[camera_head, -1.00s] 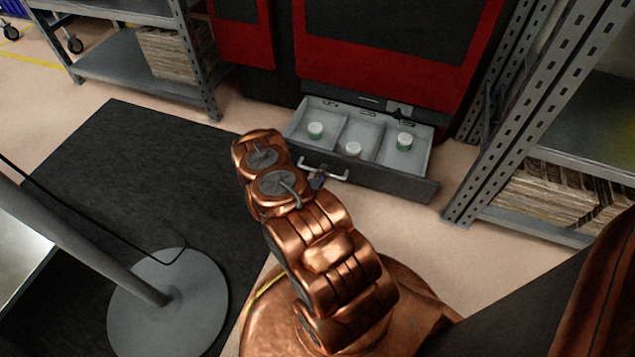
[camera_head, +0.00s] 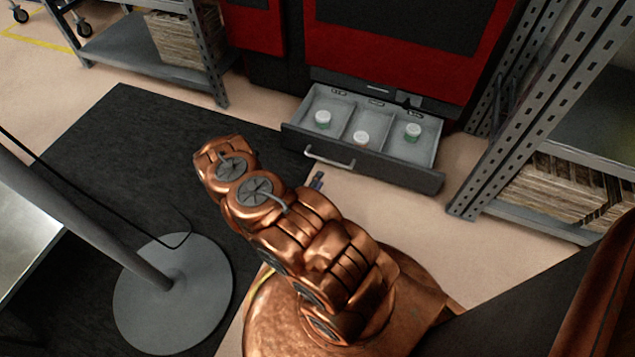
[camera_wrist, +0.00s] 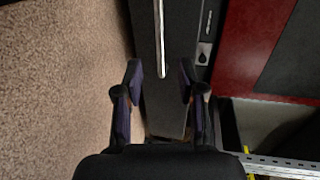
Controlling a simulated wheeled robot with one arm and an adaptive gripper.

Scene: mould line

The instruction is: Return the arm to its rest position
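My copper-coloured arm (camera_head: 300,235) is folded over its base in the head view, reaching up and left. Only a small dark part of my gripper (camera_head: 317,181) shows beyond the arm there. In the wrist view my gripper (camera_wrist: 160,82) has its two dark fingers apart with nothing between them. Beyond the fingers is the dark front of a drawer with a pale bar handle (camera_wrist: 160,38). The gripper is apart from the handle in the head view.
The open grey drawer (camera_head: 362,164) holds three white-lidded jars, one per compartment, below a red and black machine (camera_head: 390,45). A metal rack (camera_head: 520,110) stands right, a shelf (camera_head: 150,55) upper left. A round stand base (camera_head: 172,305) is left of my arm, on a dark mat (camera_head: 110,150).

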